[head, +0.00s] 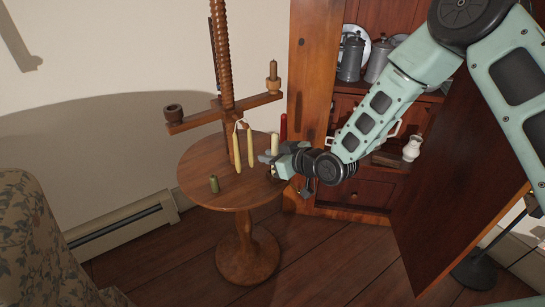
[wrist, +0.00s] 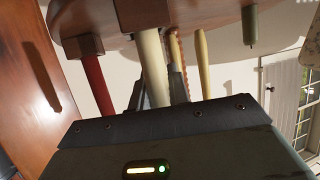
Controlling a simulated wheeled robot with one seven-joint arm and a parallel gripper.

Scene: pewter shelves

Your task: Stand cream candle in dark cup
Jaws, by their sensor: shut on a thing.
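The cream candle (head: 275,143) stands upright near the right edge of the round table, its lower part hidden by my gripper (head: 271,158) in the head view. In the wrist view, which looks upside down, the cream candle (wrist: 154,68) runs between my fingers (wrist: 157,94), and its base end meets a brown block (wrist: 141,14). My gripper is shut on this candle. The dark cup (head: 173,113) sits on the left end of the wooden stand's crossbar and looks empty. It is well to the left of my gripper and higher.
A red candle (head: 283,128) stands close beside the cream one, also in the wrist view (wrist: 97,85). Two yellowish tapers (head: 250,146) hang left of my gripper. A short green candle (head: 214,184) is on the table (head: 215,160). The crossbar's right end holds a brownish candle (head: 273,70).

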